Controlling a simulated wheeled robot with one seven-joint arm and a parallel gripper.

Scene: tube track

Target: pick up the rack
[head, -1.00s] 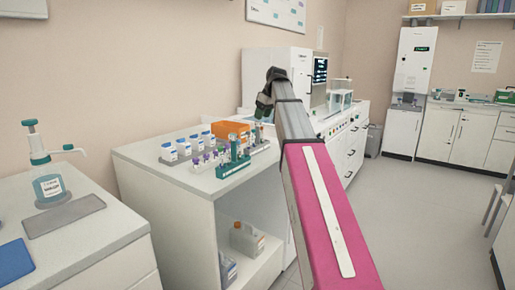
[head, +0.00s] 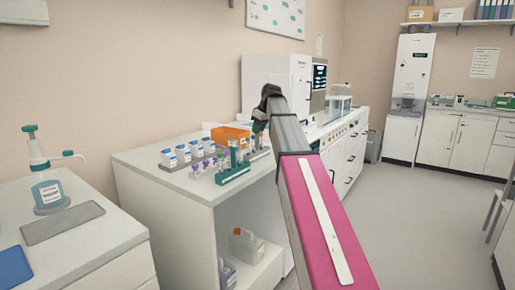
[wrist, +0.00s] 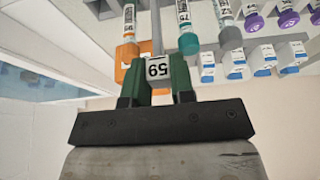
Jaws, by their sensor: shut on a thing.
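Several racks of capped tubes stand on the white bench. A green rack (head: 233,176) is at the front, with a tall green part rising from it. My gripper (head: 259,127) is at the bench's right end, over or behind the tubes there. In the wrist view my gripper (wrist: 159,75) has its two green fingers shut on a small grey piece marked 59 (wrist: 158,68). I cannot tell which rack or tube this piece belongs to. Orange, teal, grey and purple caps show past the fingers, the teal cap (wrist: 188,43) near the middle. The fingertip contact is too small to see in the head view.
A pump bottle (head: 47,190) is on the left counter. A white machine (head: 270,78) stands behind my arm. The floor at right is clear.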

